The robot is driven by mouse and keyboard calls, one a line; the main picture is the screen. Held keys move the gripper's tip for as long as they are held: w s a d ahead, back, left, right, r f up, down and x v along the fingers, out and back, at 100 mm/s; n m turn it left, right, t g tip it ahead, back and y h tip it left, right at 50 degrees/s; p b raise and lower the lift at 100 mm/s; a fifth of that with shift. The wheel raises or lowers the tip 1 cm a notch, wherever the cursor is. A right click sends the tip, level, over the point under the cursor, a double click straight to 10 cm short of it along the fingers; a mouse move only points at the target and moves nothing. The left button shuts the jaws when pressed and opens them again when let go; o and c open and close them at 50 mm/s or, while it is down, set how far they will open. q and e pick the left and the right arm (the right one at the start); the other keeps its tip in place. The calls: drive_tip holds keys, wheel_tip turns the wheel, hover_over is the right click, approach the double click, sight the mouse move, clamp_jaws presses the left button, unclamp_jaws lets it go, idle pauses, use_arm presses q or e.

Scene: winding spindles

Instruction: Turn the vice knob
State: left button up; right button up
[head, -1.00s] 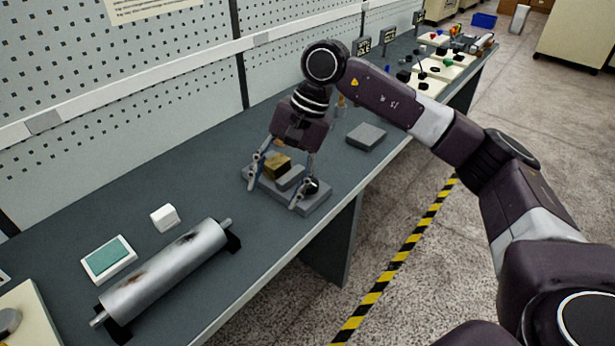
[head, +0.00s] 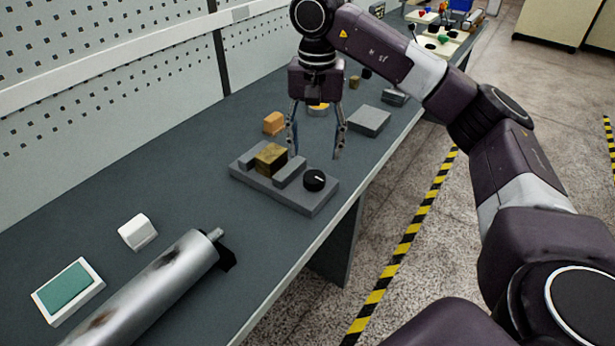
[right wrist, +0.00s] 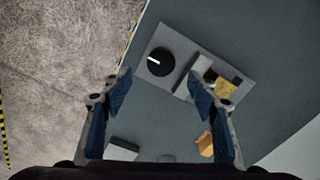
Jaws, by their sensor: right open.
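The vice (head: 318,201) is a low grey base with two grey jaws on the bench. A dull brass-coloured block (head: 270,157) sits between the jaws. The round black vice knob (head: 314,180) with a white line on top is at the vice's right end. The knob also shows in the right wrist view (right wrist: 161,61), ahead of the fingertips, with the brass block (right wrist: 227,88) to its right. My right gripper (head: 315,156) is open and empty, above and just behind the vice, its fingers pointing down. It also frames the right wrist view (right wrist: 158,78). My left gripper is not in view.
A small orange block (head: 273,123) and a flat grey block (head: 369,120) stand behind the vice. A stained metal roller (head: 160,290), a white block (head: 137,231) and a teal-topped pad (head: 68,290) lie in front to the left. The pegboard wall (head: 120,60) borders the bench.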

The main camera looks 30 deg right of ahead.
sight(314, 176)
drive_tip(key=shift+w+f, duration=0.3)
drive_tip(key=shift+f, duration=0.45)
drive_tip(key=f, duration=0.5)
drive_tip(key=shift+s+f+p, duration=0.2)
drive_tip(key=shift+f+p, duration=0.2)
drive_tip(key=shift+f, duration=0.45)
drive_tip(key=shift+c, duration=0.3)
drive_tip(key=c, duration=1.1)
